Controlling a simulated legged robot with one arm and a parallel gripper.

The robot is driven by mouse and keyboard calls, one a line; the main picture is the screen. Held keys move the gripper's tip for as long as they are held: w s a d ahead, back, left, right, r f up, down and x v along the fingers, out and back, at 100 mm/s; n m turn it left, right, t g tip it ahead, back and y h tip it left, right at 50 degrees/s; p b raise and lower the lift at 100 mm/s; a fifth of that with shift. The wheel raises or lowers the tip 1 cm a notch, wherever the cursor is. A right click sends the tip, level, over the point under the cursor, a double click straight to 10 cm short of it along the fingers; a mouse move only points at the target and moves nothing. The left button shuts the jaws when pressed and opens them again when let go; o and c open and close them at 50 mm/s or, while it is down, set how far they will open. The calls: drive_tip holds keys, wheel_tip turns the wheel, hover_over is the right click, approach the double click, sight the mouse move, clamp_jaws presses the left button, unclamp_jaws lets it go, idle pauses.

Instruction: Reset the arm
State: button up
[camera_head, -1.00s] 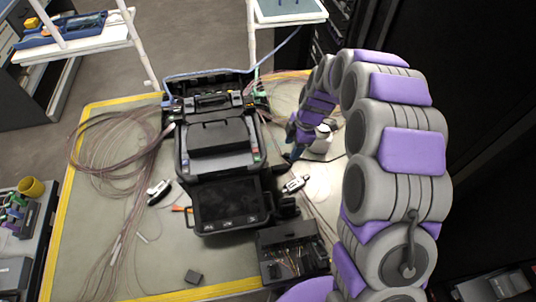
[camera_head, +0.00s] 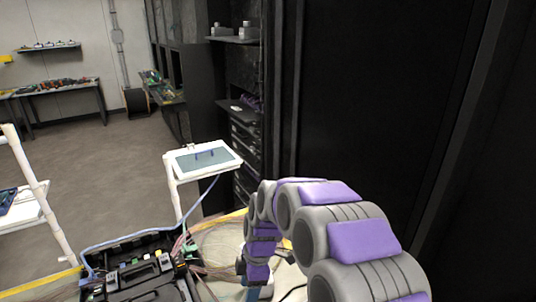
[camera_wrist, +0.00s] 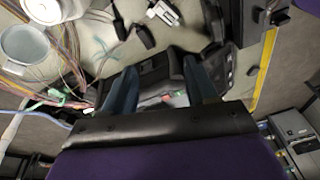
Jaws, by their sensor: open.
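My arm, grey with purple pads, bends over the right part of the work table in the head view. My gripper (camera_wrist: 160,88) shows in the wrist view with its two blue-grey fingers apart and nothing between them. In the head view the fingers are mostly hidden low behind the arm. The black fusion splicer (camera_head: 140,277) is cut off at the bottom left of the head view. In the wrist view part of a dark device lies beyond the fingers; I cannot tell whether they touch it.
A white stand with a tray (camera_head: 205,158) rises behind the table. A tall black cabinet (camera_head: 375,95) fills the right side. Open floor (camera_head: 110,150) lies at the back left.

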drive_tip(key=s+d+r+m, duration=0.3)
drive_tip(key=s+d+m, duration=0.3)
drive_tip(key=s, duration=0.4)
drive_tip(key=s+d+r+m+h, duration=0.1)
drive_tip(key=s+d+r+m, duration=0.2)
drive_tip(key=s+d+m, duration=0.4)
drive_tip(key=s+d+r+m+h, duration=0.1)
drive_tip(key=s+d+r+m, duration=0.3)
drive_tip(key=s, duration=1)
drive_tip(key=d+m, duration=0.3)
drive_tip(key=m, duration=0.1)
drive_tip(key=shift+w, duration=0.1)
